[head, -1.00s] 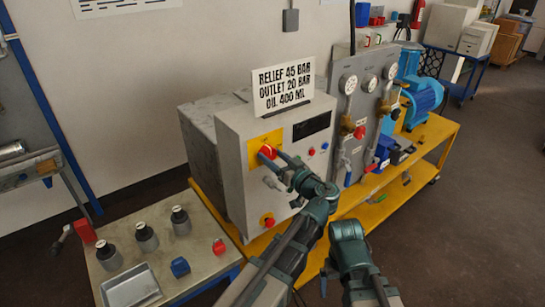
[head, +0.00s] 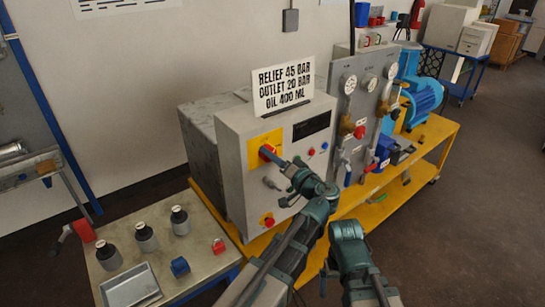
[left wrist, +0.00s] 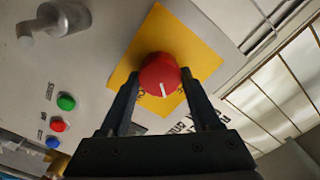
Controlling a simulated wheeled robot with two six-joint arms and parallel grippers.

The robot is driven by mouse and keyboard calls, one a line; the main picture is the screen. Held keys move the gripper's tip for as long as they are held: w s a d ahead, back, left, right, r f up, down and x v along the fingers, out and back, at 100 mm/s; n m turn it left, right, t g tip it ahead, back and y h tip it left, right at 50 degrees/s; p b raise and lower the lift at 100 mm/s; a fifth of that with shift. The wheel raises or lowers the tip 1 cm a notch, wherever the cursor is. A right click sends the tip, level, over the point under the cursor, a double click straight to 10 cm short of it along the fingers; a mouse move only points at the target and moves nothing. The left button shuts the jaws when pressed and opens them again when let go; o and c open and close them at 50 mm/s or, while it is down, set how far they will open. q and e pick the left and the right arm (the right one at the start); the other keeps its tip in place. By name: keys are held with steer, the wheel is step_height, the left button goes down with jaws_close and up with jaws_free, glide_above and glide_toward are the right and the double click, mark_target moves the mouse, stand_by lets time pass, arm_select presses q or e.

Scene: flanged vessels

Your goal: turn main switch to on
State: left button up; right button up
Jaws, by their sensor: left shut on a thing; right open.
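The main switch is a red round knob (head: 267,153) on a yellow plate (head: 255,148) at the upper left of the grey control cabinet's front. My left gripper (head: 278,161) reaches it from the front right and is shut on the knob. In the left wrist view the red knob (left wrist: 160,75) sits between the two dark fingers (left wrist: 162,98), with a white mark on its face. My right gripper (head: 346,232) is open, low in front of the yellow bench, away from the cabinet.
Small buttons (head: 311,152) and a dark display (head: 312,126) are to the right. A gauge panel (head: 362,110) stands farther right. A side table (head: 205,262) holds dark bottles and a tray.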

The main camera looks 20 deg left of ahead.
arm_select(q)
steer(key=m, duration=0.5)
steer(key=shift+m, duration=0.3)
steer(key=shift+f+m, duration=0.1)
steer(key=shift+m, duration=2.2)
steer(key=o, duration=1.4)
steer(key=shift+s+d, duration=0.1)
steer(key=shift+s, duration=0.05)
